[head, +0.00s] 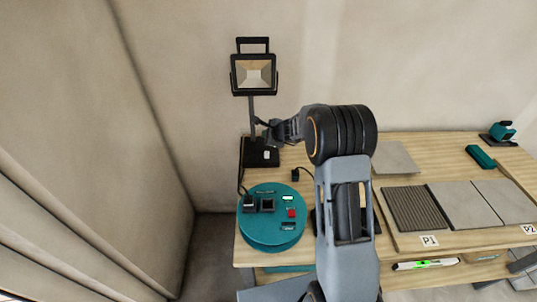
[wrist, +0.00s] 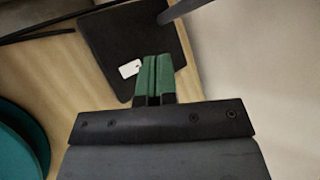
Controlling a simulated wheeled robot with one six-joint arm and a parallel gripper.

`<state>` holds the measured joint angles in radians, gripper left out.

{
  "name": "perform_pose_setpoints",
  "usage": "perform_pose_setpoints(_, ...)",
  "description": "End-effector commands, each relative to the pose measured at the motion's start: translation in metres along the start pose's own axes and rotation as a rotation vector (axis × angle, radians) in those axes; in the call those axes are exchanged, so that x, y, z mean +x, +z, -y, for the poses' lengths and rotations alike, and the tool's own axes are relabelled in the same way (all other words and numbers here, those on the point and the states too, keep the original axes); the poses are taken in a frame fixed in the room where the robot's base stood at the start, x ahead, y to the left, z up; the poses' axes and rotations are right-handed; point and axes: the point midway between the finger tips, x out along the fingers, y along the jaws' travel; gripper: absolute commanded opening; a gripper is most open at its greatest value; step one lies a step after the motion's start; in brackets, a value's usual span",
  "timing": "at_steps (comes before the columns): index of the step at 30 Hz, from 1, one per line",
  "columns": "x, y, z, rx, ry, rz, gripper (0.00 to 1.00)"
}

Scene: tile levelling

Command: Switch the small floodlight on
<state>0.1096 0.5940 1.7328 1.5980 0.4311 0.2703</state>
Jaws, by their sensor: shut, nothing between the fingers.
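The small floodlight (head: 254,88) stands at the back left of the bench, with a black-framed lamp head on a post above a black base (head: 258,146). Its panel looks pale beige, with no clear glow. A small white switch (head: 266,155) is on the base; it also shows in the wrist view (wrist: 131,69). My gripper (wrist: 158,58) is shut and empty, its green fingertips over the base just right of the switch in the wrist view. I cannot tell whether they touch the base. In the head view my wrist partly hides the area beside the post.
A teal round cable reel (head: 262,240) with black plugs and a red switch (head: 291,213) is in front of the floodlight. A loose black plug (head: 296,174) lies nearby. Grey tiles (head: 463,205) and a teal tool (head: 481,156) are to the right. A wall stands close behind.

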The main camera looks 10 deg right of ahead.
Motion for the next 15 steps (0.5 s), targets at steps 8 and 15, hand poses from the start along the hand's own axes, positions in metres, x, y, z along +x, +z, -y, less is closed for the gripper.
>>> perform_pose_setpoints(8,0.0003,0.0016,-0.0009,-0.001,0.003,0.003,0.00)
perform_pose_setpoints(15,0.0037,-0.0018,-0.0037,-0.001,0.003,0.002,0.00)
